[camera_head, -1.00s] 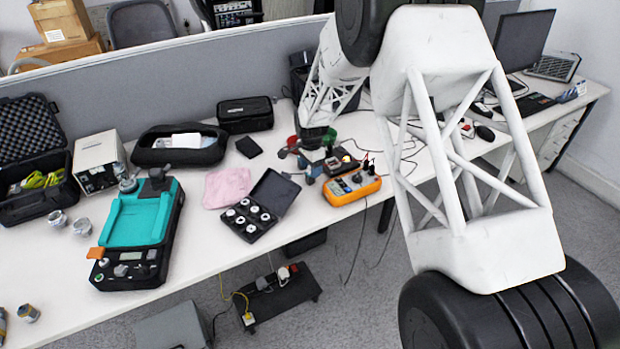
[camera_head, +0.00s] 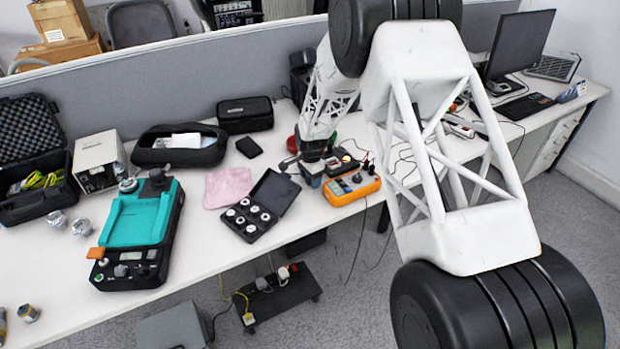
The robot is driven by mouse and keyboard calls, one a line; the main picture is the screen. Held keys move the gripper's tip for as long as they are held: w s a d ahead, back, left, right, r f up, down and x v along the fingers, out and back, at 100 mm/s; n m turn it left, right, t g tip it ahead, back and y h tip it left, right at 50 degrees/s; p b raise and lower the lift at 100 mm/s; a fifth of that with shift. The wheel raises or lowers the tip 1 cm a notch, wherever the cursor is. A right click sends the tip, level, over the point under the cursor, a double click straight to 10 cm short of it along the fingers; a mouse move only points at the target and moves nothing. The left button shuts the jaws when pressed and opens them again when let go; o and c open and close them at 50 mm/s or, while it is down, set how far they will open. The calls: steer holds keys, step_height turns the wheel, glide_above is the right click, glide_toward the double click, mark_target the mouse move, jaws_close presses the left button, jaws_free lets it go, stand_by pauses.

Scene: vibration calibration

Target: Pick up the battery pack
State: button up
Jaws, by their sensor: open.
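No object is clearly recognisable as the battery pack at this size. A small flat black block (camera_head: 249,147) lies on the table left of my gripper and could be it, but I cannot tell. My gripper (camera_head: 297,164) points down over the table, left of the orange-framed meter (camera_head: 352,187). It is small and dark here, with its fingers apart. A blue and dark item (camera_head: 313,175) shows just below my wrist, partly hidden by it. I cannot tell whether my gripper touches anything.
An open black case of round weights (camera_head: 262,205) and a pink cloth (camera_head: 228,187) lie left of my gripper. A teal-topped device (camera_head: 140,220) stands further left. Black pouches (camera_head: 245,114) stand at the back. The table's front edge runs close below the meter and weights case.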

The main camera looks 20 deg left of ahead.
steer(key=c, duration=1)
steer(key=shift+r, duration=0.2)
steer(key=shift+r, duration=0.55)
step_height(320, 180, up, 2)
steer(key=shift+r, duration=0.1)
steer(key=s+d, duration=0.2)
steer(key=s, duration=0.2)
steer(key=s+d+r, duration=0.1)
steer(key=s+d, duration=0.2)
steer(key=s, duration=0.2)
steer(key=s+d, duration=0.2)
steer(key=s, duration=0.3)
steer(key=shift+d+r, duration=0.15)
steer(key=shift+d, duration=0.15)
steer(key=shift+w, duration=0.1)
steer(key=shift+m, duration=0.4)
steer(key=w+r, duration=0.1)
steer(key=w, duration=0.6)
steer(key=w+a+r, duration=0.1)
steer(key=w+r, duration=0.1)
steer(key=w, duration=0.6)
steer(key=w+r, duration=0.2)
steer(key=w, duration=0.6)
steer(key=shift+a, duration=0.2)
